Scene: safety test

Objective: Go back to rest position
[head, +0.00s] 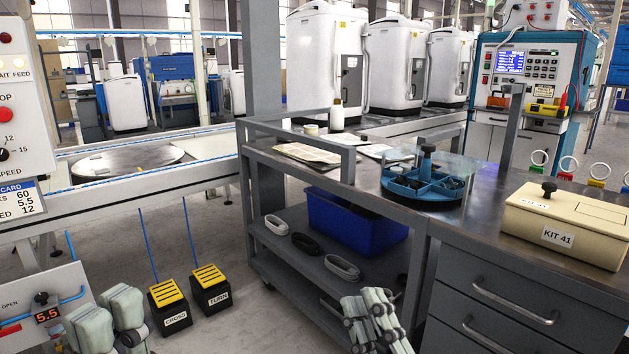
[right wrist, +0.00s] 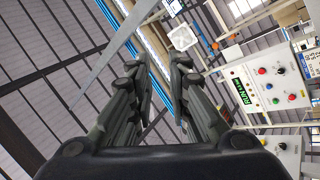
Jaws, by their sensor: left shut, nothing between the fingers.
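My right gripper (head: 366,302) is at the bottom middle of the head view, in front of the grey cart. The right wrist view shows its two fingers (right wrist: 160,75) apart, with an empty gap between them. The rest of both arms is cut off by the frame edge.
A grey cart (head: 262,152) holds a blue bin (head: 335,218) below. A bench to the right bears a blue round tray (head: 425,190) and a beige KIT 41 box (head: 560,225). A control panel (head: 20,130) stands far left.

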